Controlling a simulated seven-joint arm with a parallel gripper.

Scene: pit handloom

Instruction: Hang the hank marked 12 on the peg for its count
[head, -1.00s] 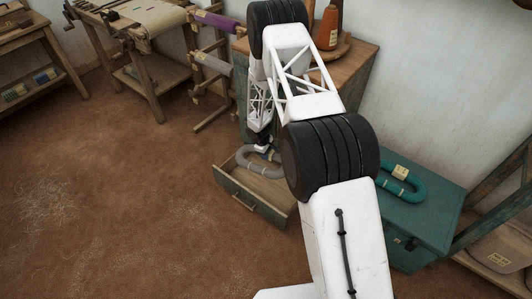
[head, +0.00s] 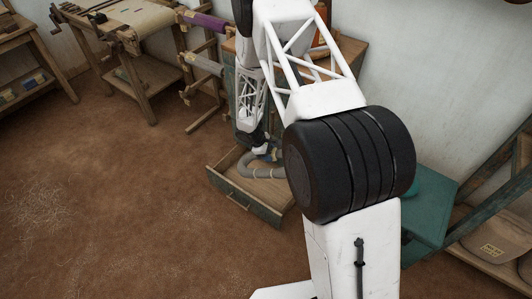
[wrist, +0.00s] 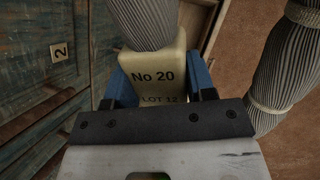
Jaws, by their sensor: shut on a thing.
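My gripper (wrist: 158,78) has its blue fingers shut on the cream label band (wrist: 152,60) of a grey hank (wrist: 285,65). The band reads "No 20" and, below it, "LOT 12". In the head view my gripper (head: 262,150) is at the open drawer, and the grey hank (head: 262,173) hangs below it at the drawer; I cannot tell whether it still touches the drawer. A wooden peg stand stands behind to the left, with a purple hank (head: 205,22) and a grey hank (head: 203,63) on its pegs.
The open drawer (head: 240,200) juts from a teal cabinet, whose front (wrist: 40,90) bears a "2" tag in the wrist view. A teal chest (head: 435,200) stands right, partly behind my arm. A loom (head: 125,35) stands at back left.

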